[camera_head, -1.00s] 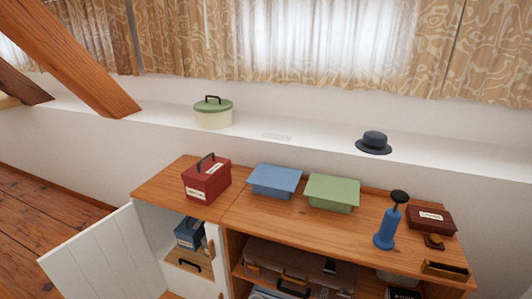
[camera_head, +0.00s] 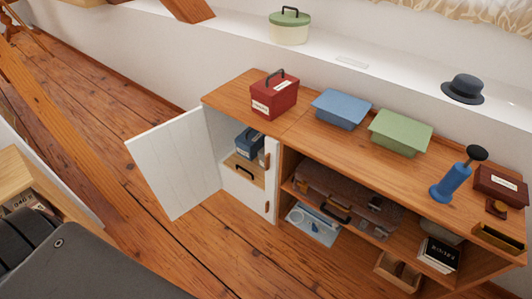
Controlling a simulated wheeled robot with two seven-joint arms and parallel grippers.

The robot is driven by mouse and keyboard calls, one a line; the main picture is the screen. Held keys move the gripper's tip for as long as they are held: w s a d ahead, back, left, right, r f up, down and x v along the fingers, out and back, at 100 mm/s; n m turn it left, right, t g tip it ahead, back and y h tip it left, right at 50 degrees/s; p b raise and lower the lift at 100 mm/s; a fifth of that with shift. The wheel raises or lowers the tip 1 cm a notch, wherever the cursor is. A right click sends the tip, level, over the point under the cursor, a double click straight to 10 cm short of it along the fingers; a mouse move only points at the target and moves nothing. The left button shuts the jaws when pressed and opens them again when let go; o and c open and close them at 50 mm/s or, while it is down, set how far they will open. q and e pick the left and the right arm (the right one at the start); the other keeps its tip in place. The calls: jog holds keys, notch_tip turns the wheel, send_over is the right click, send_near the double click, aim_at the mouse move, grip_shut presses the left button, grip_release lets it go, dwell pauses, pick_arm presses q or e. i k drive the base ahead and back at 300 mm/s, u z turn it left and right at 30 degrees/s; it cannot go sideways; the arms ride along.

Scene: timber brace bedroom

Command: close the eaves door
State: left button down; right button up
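The white plank-faced door (camera_head: 172,163) of the low wooden cabinet stands wide open. It swings out to the left over the floor from the left side of the white compartment. Inside the compartment a blue box (camera_head: 249,142) sits above a wooden drawer front (camera_head: 243,169) with a black handle. A white upright (camera_head: 272,183) with small brown wooden pieces borders the opening on the right. Neither of my grippers is in view.
The cabinet top (camera_head: 300,130) carries a red box (camera_head: 274,98), blue and green lidded boxes and a blue pump. A suitcase (camera_head: 345,195) lies on the open shelf. Plank floor (camera_head: 140,235) is clear around the door. A timber brace (camera_head: 50,115) stands left.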

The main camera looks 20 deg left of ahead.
aim_at(175, 157)
jog(key=z, duration=0.05)
jog(key=k, duration=0.6)
jog(key=u, duration=0.75)
jog(key=i, duration=1)
jog(key=u, duration=0.05)
